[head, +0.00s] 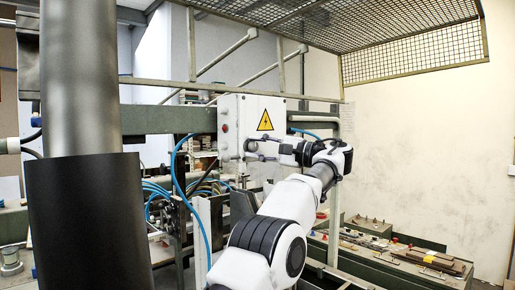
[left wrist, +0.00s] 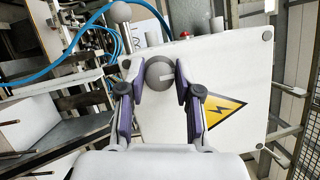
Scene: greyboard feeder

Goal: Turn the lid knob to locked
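The lid knob (left wrist: 159,73) is a round dark grey disc with a short pale mark pointing right in the picture. It sits on the face of a white box (left wrist: 225,60), which also shows in the head view (head: 240,108). My left gripper (left wrist: 159,75) faces the box with its two fingers apart, one on each side of the knob. Narrow gaps seem to show beside the knob; I cannot tell whether either finger touches it. My right gripper is not in view.
A yellow warning triangle (left wrist: 222,110) is on the box beside the right finger. Blue hoses (head: 178,165) run left of and below the box. Green framework (head: 165,119) surrounds it. A low bench with loose parts (head: 430,262) stands at the right.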

